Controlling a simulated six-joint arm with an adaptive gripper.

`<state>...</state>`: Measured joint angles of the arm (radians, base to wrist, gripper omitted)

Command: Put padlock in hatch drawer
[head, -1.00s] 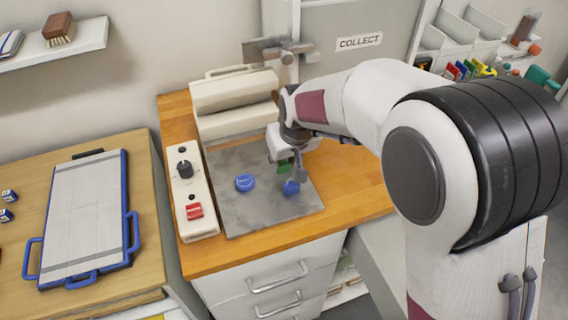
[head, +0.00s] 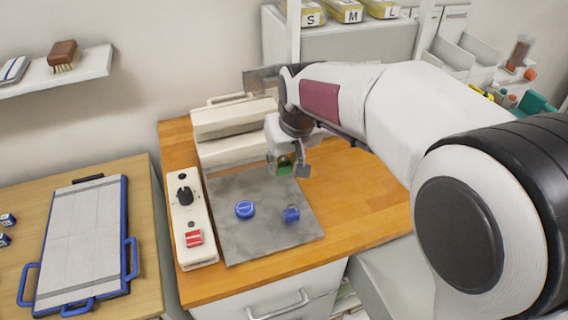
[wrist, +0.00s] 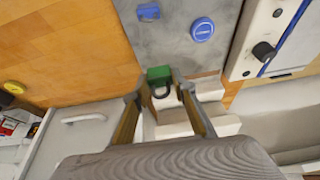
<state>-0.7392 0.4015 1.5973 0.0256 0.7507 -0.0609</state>
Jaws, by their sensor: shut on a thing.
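My gripper (head: 292,168) is shut on the green padlock (wrist: 158,74), which sits between the fingertips with its dark shackle toward the camera. In the head view the padlock (head: 284,169) is partly covered by the gripper, above the back edge of the grey mat. In the wrist view a pale front with a bar handle (wrist: 82,118) lies at lower left, apart from the gripper; it may be the hatch drawer, but I cannot tell. In the head view my arm covers that area.
Two blue items, a round one (head: 245,209) and another (head: 291,214), lie on the grey mat (head: 240,240). A control box (head: 190,225) stands left, a cream stepped unit (head: 235,120) behind. Boxes marked S and M (head: 345,12) stand at the back.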

